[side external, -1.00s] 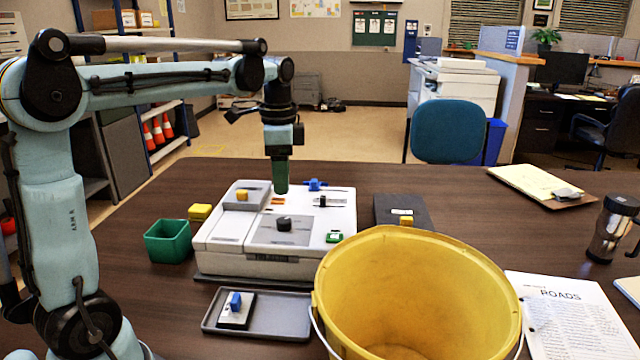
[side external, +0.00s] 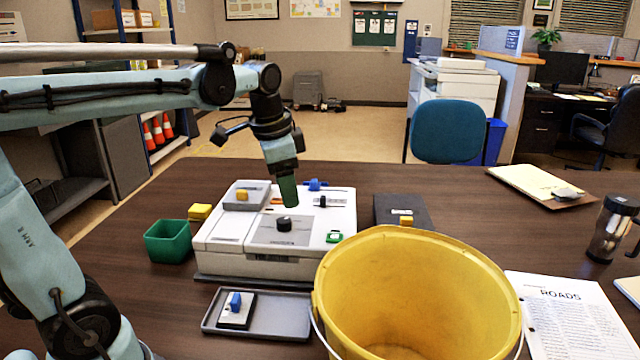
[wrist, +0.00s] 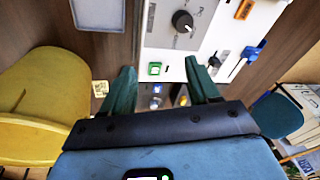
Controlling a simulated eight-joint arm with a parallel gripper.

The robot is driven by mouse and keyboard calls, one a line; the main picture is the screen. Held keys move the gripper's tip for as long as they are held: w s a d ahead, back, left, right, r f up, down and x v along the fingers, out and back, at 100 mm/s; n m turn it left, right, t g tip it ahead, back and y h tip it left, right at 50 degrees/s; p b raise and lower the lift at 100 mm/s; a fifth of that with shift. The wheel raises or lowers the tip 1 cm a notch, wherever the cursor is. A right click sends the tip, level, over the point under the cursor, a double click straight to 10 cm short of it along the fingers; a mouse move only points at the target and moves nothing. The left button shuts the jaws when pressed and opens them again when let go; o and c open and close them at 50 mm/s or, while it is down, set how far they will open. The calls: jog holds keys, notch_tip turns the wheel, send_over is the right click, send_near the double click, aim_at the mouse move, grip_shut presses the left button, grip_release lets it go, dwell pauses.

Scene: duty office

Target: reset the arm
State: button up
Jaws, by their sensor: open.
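My gripper (side external: 289,195) points down, tilted, above the white console (side external: 212,236) on the table. In the wrist view its two green fingers (wrist: 162,84) are spread apart with nothing held between them. The console's dark knob (side external: 284,224) on a grey panel also shows in the wrist view (wrist: 183,21). A green switch (side external: 334,237) sits near the console's right front corner, and it shows near the fingers in the wrist view (wrist: 154,69). The fingertips look above the console, but the exact gap cannot be told.
A large yellow bucket (side external: 335,285) stands front right of the console. A green bin (side external: 168,243) and yellow block (side external: 200,211) are left. A grey tray (side external: 283,316) lies in front, a black box (side external: 388,205) right.

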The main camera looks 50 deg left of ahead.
jog(key=s+d+f+n+t, duration=0.4)
jog(key=s+d+f, duration=0.2)
jog(key=d+f, duration=0.1)
jog(key=shift+s+d+f+n+t+h, duration=0.2)
jog(key=shift+d+f+n+t+h, duration=0.1)
jog(key=shift+d+n+h, duration=0.1)
jog(key=shift+r, duration=0.1)
dwell(0.9)
